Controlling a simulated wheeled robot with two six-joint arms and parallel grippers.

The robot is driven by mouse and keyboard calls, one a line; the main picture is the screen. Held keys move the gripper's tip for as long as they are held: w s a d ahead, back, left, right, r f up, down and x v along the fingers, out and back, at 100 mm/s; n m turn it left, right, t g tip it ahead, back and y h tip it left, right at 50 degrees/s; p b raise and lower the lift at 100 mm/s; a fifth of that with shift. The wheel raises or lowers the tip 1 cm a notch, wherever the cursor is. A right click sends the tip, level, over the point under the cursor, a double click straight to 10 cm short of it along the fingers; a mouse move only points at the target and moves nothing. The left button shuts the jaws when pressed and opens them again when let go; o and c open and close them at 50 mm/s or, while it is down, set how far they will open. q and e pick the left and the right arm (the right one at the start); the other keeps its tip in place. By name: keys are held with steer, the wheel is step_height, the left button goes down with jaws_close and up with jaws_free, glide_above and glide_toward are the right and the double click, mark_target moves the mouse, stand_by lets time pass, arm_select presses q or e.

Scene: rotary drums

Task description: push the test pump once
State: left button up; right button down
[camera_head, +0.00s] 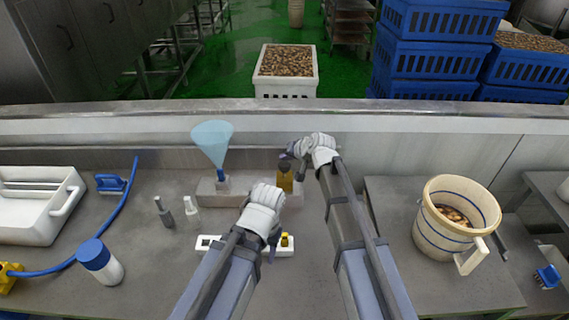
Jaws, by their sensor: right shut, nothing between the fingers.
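An amber bottle with a dark top (285,181), which looks like the test pump, stands at the back of the grey bench beside the blue funnel. My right gripper (294,162) is shut and empty, just above and to the right of the bottle's top. I cannot tell whether it touches the top. My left gripper (272,238) is lower, in front of the bottle and over a white strip (206,242). Its wrist hides most of its fingers, so its opening is unclear.
A translucent blue funnel (213,140) stands left of the bottle. Two small bottles (192,208) and a blue-capped bottle (100,262) stand further left, near a white tub (40,215) and a blue hose (118,212). A cream bucket (436,219) stands at right.

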step_height(320, 180, up, 5)
steer(key=p, duration=0.5)
steer(key=shift+r, duration=0.1)
stand_by(0.7)
steer(key=n+g+h+b, duration=0.1)
steer(key=n+g+b, duration=0.1)
glide_toward(286, 166)
steer(key=s+a+f, duration=0.4)
steer(key=a, duration=0.1)
steer(key=s+d+f+n+g+h+b, duration=0.1)
steer(key=s+d+f+g+h+b, duration=0.1)
steer(key=s, duration=0.9)
steer(key=s+d+f+n+g+h+b, duration=0.2)
steer(key=s+d+f, duration=0.3)
steer(key=s, duration=0.7)
steer(key=shift+s+f+n+g+h+b, duration=0.3)
steer(key=shift+f+g+h, duration=0.3)
steer(key=shift+g+h, duration=0.3)
